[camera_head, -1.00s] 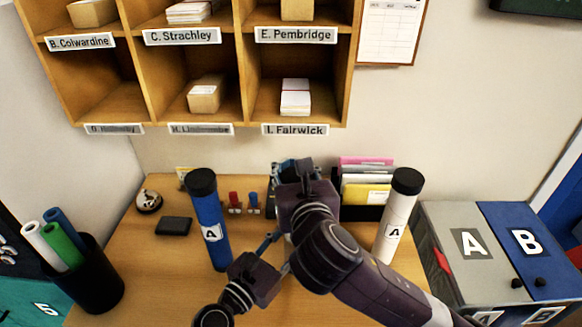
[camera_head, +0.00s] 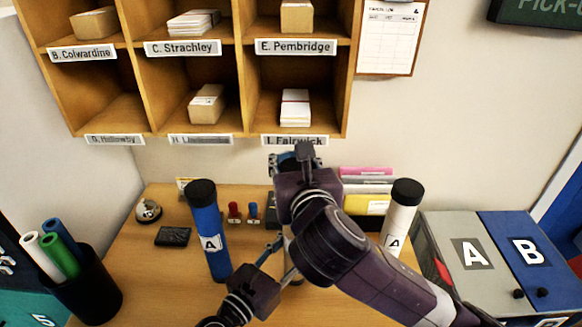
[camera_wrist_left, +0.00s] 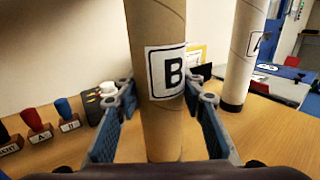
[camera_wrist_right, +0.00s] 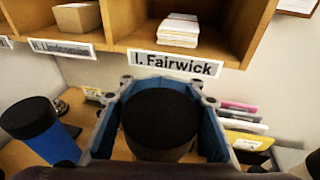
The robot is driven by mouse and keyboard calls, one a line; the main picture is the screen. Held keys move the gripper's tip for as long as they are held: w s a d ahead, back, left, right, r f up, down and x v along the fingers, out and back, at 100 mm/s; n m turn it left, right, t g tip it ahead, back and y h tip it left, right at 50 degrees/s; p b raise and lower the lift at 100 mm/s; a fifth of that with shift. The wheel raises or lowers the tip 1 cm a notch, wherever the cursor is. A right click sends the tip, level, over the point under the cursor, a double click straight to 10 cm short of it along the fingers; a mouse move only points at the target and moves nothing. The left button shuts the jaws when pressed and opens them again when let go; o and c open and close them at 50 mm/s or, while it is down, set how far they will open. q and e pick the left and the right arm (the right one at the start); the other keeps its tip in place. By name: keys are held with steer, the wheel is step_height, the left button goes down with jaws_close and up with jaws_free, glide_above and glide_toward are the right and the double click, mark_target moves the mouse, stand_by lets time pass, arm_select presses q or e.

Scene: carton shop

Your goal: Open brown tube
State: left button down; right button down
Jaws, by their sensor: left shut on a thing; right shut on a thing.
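The brown tube (camera_wrist_left: 160,120) stands upright in the left wrist view, with a white B label on its side. My left gripper (camera_wrist_left: 165,92) has its fingers on both sides of it, shut on it. In the head view my left gripper (camera_head: 283,250) is low in the middle, and my right arm hides most of the tube. My right gripper (camera_head: 294,158) is above it, higher than the neighbouring tubes' tops. In the right wrist view its fingers (camera_wrist_right: 165,88) are shut on a round black cap (camera_wrist_right: 160,118).
A blue tube (camera_head: 207,235) stands left and a white tube (camera_head: 401,220) right, both black-capped. Stamps (camera_head: 235,212), a file holder (camera_head: 368,205) and a black bin with rolls (camera_head: 88,290) are around. Shelves (camera_head: 245,75) hang behind; grey and blue boxes (camera_head: 470,245) stand right.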

steer(key=shift+r, duration=0.3)
arm_select(q)
steer(key=c, duration=1.2)
jaws_free()
